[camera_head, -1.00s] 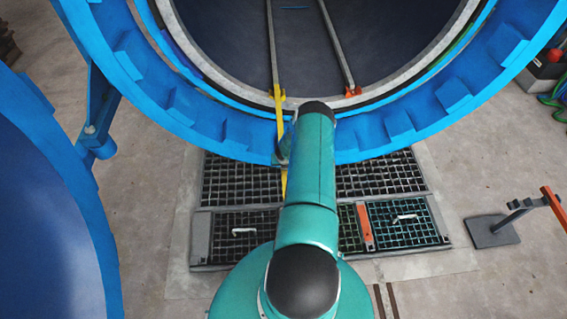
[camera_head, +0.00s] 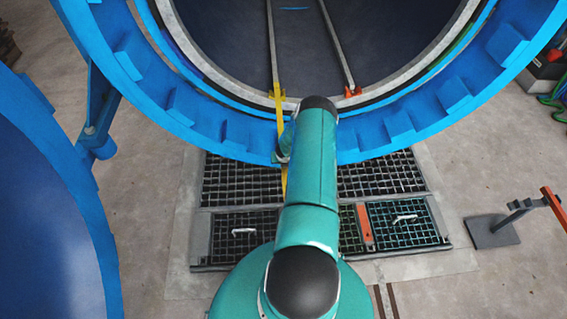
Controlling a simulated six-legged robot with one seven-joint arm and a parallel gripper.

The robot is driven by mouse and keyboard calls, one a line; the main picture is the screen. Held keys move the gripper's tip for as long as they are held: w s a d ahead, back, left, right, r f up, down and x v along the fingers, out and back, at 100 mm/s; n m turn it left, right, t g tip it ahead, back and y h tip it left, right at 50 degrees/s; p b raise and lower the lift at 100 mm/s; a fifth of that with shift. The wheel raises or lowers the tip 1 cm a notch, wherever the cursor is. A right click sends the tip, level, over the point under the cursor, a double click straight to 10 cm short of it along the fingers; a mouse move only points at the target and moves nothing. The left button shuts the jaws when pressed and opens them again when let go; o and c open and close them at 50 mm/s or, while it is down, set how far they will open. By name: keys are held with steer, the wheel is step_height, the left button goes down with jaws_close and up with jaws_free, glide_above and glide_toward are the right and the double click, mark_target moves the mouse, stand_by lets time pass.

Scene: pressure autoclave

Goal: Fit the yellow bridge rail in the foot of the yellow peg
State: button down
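The yellow peg (camera_head: 277,93) is at the front end of the left rail inside the vessel, at the lower lip of the opening. The yellow bridge rail (camera_head: 280,118) is a narrow strip running from the peg down across the blue rim, its lower part showing over the floor grating. Its upper end meets or overlaps the peg's foot; I cannot tell whether it is seated. My gripper (camera_head: 281,157) is at the rail, over the lower blue rim, mostly hidden by my teal arm. Its fingers cannot be made out.
An orange peg (camera_head: 353,91) ends the right inner rail. An orange bar (camera_head: 365,223) lies on the floor grating (camera_head: 240,183). A stand (camera_head: 492,231) with another orange piece is at right. The round blue door (camera_head: 50,200) swings open at left. The blue rim (camera_head: 400,127) surrounds the opening.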

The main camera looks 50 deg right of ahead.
steer(key=shift+r, duration=0.5)
steer(key=shift+d+f, duration=0.1)
steer(key=shift+f, duration=2.25)
stand_by(2.6)
steer(key=c, duration=1)
jaws_free()
steer(key=shift+c, duration=0.2)
steer(key=shift+f, duration=0.1)
steer(key=v, duration=1.4)
steer(key=shift+d, duration=0.1)
